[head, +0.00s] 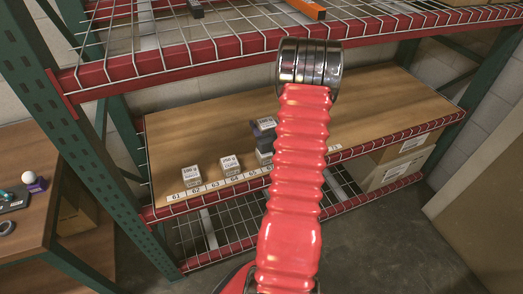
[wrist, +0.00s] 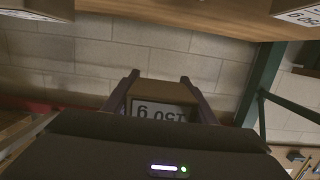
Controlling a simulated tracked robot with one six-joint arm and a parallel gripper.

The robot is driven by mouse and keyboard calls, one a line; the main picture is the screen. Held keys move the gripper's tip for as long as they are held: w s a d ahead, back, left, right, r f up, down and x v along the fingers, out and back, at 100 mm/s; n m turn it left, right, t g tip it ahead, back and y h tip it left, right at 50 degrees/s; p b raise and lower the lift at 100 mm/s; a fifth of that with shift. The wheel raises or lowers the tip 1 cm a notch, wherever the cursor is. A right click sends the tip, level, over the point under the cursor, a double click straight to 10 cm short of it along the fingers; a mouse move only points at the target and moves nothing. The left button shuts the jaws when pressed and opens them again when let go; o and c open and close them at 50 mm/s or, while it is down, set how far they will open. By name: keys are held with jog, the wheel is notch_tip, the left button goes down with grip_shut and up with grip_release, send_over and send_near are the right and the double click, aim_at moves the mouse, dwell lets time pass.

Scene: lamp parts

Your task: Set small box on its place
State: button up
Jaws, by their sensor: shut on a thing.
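The small box (wrist: 160,93), brown cardboard with a white label reading "150 g" upside down in the picture, is between the two dark fingers of my gripper (wrist: 160,88) in the wrist view. My gripper is shut on it. In the head view my red arm hides the gripper and the held box. The wooden shelf board (head: 390,105) there has a strip of numbered place labels (head: 200,189) along its front edge. The part of the strip behind my arm is hidden.
Two small white-labelled boxes, a left one (head: 191,174) and a right one (head: 230,164), stand on the board. A dark-topped item (head: 263,128) is beside my arm. A red-edged wire shelf (head: 180,55) is above. The board's right side looks clear.

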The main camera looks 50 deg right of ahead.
dwell(0.3)
jog(key=shift+w+f, duration=0.1)
jog(key=shift+f, duration=2.8)
jog(key=shift+f, duration=0.1)
jog(key=shift+f, duration=1.95)
jog(key=shift+f, duration=0.15)
jog(key=o, duration=1.1)
jog(key=shift+o, duration=0.2)
